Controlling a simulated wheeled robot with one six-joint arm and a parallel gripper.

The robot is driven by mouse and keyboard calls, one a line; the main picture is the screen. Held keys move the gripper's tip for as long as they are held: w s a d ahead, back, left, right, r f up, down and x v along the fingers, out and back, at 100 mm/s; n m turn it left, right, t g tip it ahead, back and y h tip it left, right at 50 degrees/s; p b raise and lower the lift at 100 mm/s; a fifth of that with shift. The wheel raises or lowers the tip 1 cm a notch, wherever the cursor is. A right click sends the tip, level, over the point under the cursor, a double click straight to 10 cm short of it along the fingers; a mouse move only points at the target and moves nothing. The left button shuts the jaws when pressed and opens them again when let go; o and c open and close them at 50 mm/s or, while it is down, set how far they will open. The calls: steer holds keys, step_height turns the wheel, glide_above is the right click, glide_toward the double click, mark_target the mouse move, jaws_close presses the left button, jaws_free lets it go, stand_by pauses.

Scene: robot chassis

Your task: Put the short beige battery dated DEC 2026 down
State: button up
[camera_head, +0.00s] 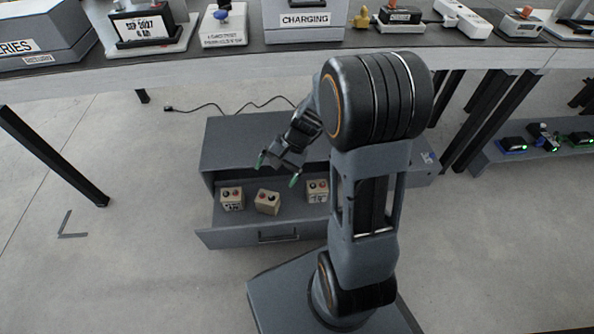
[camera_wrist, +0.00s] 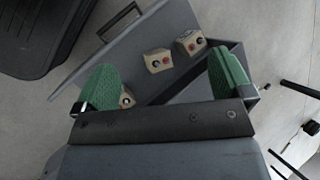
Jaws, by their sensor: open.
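Three short beige batteries with red and black terminals sit in an open grey drawer (camera_head: 222,238): a left one (camera_head: 232,199), a middle one (camera_head: 267,203) and a right one (camera_head: 317,191). Their date labels are too small to read, so I cannot tell which is DEC 2026. My gripper (camera_head: 278,171) is open and empty, its green-tipped fingers above the drawer. In the wrist view two batteries (camera_wrist: 158,61) (camera_wrist: 189,42) lie between the spread fingers (camera_wrist: 164,80), apart from them. A third (camera_wrist: 126,97) is partly hidden beside the left finger.
The drawer belongs to a grey cabinet (camera_head: 255,140) under a long workbench (camera_head: 230,64). The bench holds a box marked CHARGING (camera_head: 305,22) and several devices. A dark cable (camera_head: 215,106) lies on the floor behind the cabinet. A low shelf (camera_head: 540,157) with small devices stands at right.

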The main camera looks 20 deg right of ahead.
steer(key=s+d+r+n+t+h, duration=0.2)
steer(key=s+r+n+h, duration=0.4)
steer(key=s+r, duration=0.3)
steer(key=shift+s+r+n+t+h, duration=0.3)
steer(key=shift+r+n+t, duration=0.15)
steer(key=shift+n+t, duration=0.3)
